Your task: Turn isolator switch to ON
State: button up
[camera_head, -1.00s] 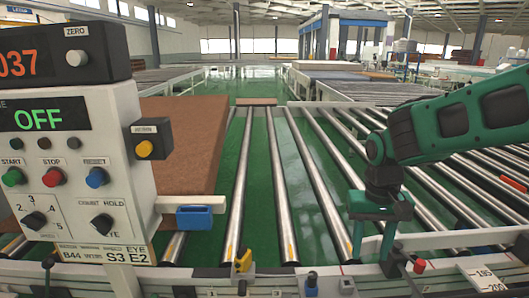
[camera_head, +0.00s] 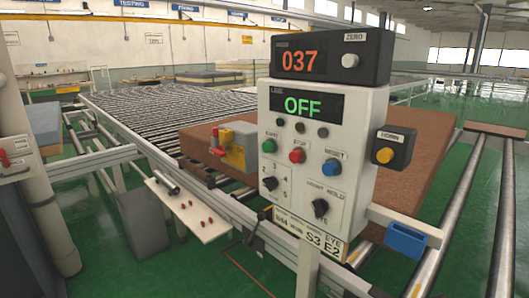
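A control panel (camera_head: 316,180) stands in the middle of the head view, with a display (camera_head: 303,105) reading OFF in green. To its left is a small grey and yellow box (camera_head: 238,152) with a red part on it, which may be the isolator switch; its switch position is too small to read. The panel face carries green, red and blue buttons, a numbered rotary knob (camera_head: 270,184) and a second black knob (camera_head: 320,208). My gripper is not in the current view.
A dark counter (camera_head: 330,58) reading 037 tops the panel. A yellow-button box (camera_head: 391,147) and blue holder (camera_head: 405,240) stick out right. Brown boards (camera_head: 415,130) lie behind on rollers (camera_head: 165,105). A grey column (camera_head: 38,190) stands left. Green floor shows front left.

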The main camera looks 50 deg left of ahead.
aim_at(220, 151)
jog(key=u, duration=2)
jog(key=k, duration=1.25)
jog(key=u, duration=0.35)
jog(key=i, duration=1.7)
jog(key=z, duration=0.55)
